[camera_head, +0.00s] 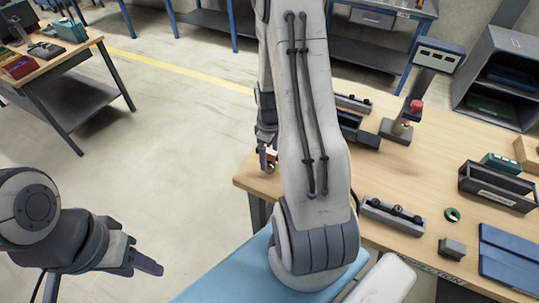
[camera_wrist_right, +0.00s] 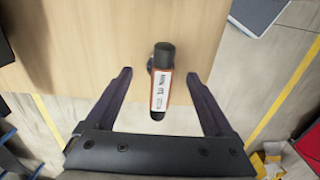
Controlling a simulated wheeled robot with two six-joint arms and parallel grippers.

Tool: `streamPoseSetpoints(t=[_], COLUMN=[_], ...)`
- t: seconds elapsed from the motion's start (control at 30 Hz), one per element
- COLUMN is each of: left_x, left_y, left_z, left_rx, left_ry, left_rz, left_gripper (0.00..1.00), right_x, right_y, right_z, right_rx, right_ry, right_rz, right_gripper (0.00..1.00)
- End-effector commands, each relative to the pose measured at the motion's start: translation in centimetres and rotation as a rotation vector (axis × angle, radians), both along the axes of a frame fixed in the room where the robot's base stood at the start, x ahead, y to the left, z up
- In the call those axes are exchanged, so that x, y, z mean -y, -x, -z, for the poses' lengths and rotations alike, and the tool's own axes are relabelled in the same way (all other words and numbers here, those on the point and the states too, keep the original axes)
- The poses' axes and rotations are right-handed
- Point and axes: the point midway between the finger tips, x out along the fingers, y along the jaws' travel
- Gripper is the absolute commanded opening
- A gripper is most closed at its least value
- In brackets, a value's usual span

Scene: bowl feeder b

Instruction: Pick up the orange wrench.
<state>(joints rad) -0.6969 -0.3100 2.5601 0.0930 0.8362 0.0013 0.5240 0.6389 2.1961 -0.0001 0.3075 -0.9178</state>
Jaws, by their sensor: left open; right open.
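In the right wrist view, a short tool with a black rounded end and a white label edged in orange, which looks like the orange wrench (camera_wrist_right: 161,92), lies by the table edge. Its labelled part overhangs the edge. My right gripper (camera_wrist_right: 159,75) is open, with one finger on each side of the tool and a gap on both sides. In the head view my right gripper (camera_head: 267,158) is at the left edge of the wooden table, partly hidden by my arm. My left gripper (camera_head: 147,263) is open and empty over the floor at lower left.
The wooden table (camera_head: 450,170) carries a press-like fixture (camera_head: 417,95), dark bins (camera_head: 497,187), a green ring (camera_head: 452,215), a grey block (camera_head: 452,248) and a blue case (camera_head: 508,258). Another bench (camera_head: 75,50) stands at the back left. The floor between is clear.

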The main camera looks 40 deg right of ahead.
Motion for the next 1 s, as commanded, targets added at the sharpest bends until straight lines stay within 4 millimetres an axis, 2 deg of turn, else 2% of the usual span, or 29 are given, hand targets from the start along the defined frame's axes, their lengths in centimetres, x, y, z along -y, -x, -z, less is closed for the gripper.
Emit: streamPoseSetpoints(t=[0.03,0.2,0.47,0.5,0.57,0.7,0.73,1.0], left_x=[0.0,0.0,0.0,0.0,0.0,0.0,0.0,0.0], left_y=[0.0,0.0,0.0,0.0,0.0,0.0,0.0,0.0], left_z=[-0.6,-0.8,-0.8,-0.8,-0.8,-0.8,-0.8,-0.8], left_rx=[0.000,0.000,0.000,0.000,0.000,0.000,0.000,0.000], left_ry=[0.000,0.000,0.000,0.000,0.000,0.000,0.000,0.000], left_rz=[0.000,-0.001,-0.001,-0.001,0.000,0.000,0.000,0.000], left_gripper=[0.50,0.50,0.50,0.50,0.50,0.50,0.50,0.50], right_x=[-0.2,-0.2,-0.1,-0.1,-0.1,-0.1,-0.1,-0.1], right_y=[0.1,0.0,-0.1,-0.1,-0.1,-0.1,-0.1,-0.1], right_z=[0.5,2.4,2.7,2.7,2.7,2.7,2.7,2.7], right_rx=[-0.006,-0.002,0.002,0.001,0.001,0.001,0.001,0.002], right_ry=[-0.003,-0.001,0.000,0.001,0.001,0.001,0.001,0.000], right_rz=[-0.001,0.001,0.001,0.001,0.001,0.001,0.001,0.001], right_gripper=[0.87,0.87,0.87,0.83,0.60,0.07,0.00,0.00])
